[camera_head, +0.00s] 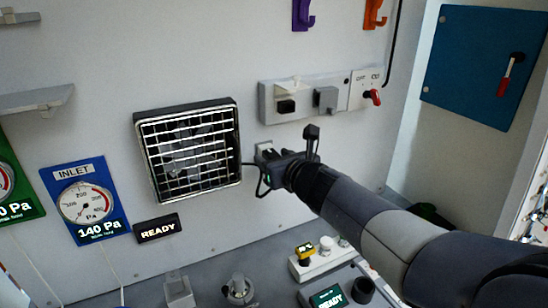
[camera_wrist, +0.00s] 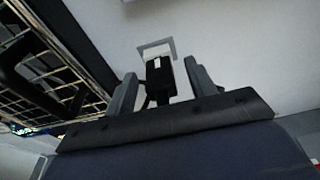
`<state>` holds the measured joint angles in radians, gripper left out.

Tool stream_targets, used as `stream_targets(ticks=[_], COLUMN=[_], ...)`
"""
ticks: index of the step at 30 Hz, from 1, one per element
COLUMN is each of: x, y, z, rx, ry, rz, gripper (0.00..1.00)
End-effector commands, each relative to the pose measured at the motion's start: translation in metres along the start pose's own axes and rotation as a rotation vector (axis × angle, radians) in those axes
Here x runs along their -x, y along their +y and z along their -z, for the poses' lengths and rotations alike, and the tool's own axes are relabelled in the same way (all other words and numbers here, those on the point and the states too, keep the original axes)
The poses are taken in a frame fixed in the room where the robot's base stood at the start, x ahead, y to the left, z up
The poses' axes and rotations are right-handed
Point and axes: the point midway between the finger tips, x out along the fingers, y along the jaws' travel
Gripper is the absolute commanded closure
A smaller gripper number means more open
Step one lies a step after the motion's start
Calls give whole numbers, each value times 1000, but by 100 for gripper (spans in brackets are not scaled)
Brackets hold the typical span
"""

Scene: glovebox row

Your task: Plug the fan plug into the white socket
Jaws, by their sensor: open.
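The fan (camera_head: 188,150) hangs on the wall, and a black cord runs from its right side toward my gripper (camera_head: 268,156). My gripper is open at the wall, right of the fan. In the wrist view, its fingers (camera_wrist: 160,70) stand either side of a black plug (camera_wrist: 159,82) with a pale stripe, with gaps on both sides. The plug is in front of a small pale square plate (camera_wrist: 146,47); I cannot tell whether it is seated there. The plate's edge shows in the head view (camera_head: 264,146). On the grey wall strip, a pale outlet (camera_head: 290,88) has a dark block below it.
The grey strip (camera_head: 268,113) also carries a grey block (camera_head: 326,98) and a red-handled switch (camera_head: 374,97). A READY sign (camera_head: 158,229) is below the fan. A power strip with a yellow plug (camera_head: 305,251) lies on the bench below my arm. Purple (camera_head: 302,14) and orange (camera_head: 374,14) hooks are above.

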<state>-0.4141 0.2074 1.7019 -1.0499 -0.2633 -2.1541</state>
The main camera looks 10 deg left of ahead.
Motion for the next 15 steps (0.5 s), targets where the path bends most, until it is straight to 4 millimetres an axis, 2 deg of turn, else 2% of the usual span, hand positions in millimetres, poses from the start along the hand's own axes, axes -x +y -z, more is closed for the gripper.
stream_targets(ticks=[5,15], x=[0,0], y=[0,0], z=[0,0], rx=[0,0], ry=[0,0], rz=[0,0], gripper=[49,77])
